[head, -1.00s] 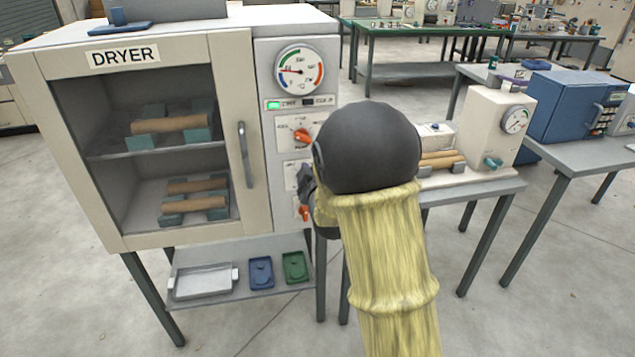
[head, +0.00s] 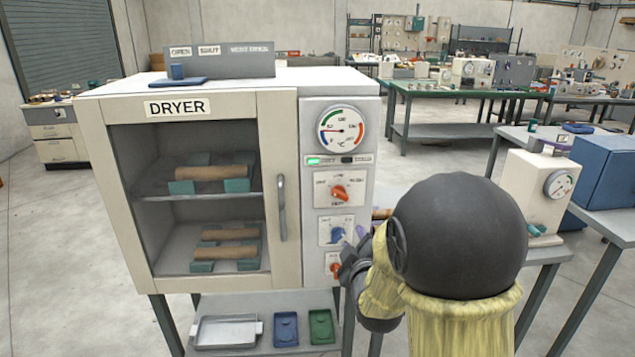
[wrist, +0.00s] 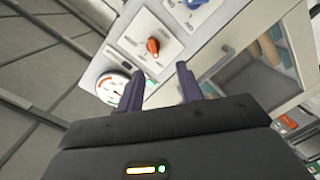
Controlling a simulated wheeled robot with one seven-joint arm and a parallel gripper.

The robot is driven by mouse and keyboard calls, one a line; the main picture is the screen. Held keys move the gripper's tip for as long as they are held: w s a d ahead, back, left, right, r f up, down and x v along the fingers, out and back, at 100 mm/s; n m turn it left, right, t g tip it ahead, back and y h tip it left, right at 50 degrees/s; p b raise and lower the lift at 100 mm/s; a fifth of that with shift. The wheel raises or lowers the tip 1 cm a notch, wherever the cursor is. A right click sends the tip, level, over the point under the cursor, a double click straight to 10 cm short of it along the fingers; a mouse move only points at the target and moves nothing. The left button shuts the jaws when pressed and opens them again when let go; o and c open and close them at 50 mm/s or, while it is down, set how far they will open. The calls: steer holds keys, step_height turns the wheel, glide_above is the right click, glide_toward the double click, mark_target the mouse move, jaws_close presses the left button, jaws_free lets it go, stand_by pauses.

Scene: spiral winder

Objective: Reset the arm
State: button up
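My gripper (head: 352,262) is in front of the dryer's control panel, at its lower right in the head view, partly hidden by my own arm. In the wrist view my gripper (wrist: 160,88) has its two dark fingers standing apart with nothing between them. The panel with an orange knob (wrist: 153,45) and a dial gauge (wrist: 113,88) lies beyond the fingertips. The dryer (head: 200,107) has its glass door closed, and a green light (head: 313,161) is lit on its panel. Above the gripper in the head view is a blue knob (head: 338,234).
Wooden rods on teal holders sit on both shelves inside the dryer. A low shelf below holds a white tray (head: 228,332), a blue dish (head: 286,329) and a green dish (head: 321,326). A bench with a cream gauge machine (head: 530,190) stands close on the right.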

steer(key=s+f+m+g+p, duration=0.2)
steer(key=s+m+g, duration=0.3)
steer(key=s, duration=0.6)
steer(key=s+d+f+m+g+p, duration=0.1)
steer(key=s+f+m+g+p, duration=0.1)
steer(key=s+m+g+p, duration=0.3)
steer(key=s+m+g, duration=0.1)
steer(key=s+g, duration=0.3)
steer(key=s, duration=0.2)
steer(key=shift+s+f, duration=0.2)
steer(key=shift+s, duration=0.2)
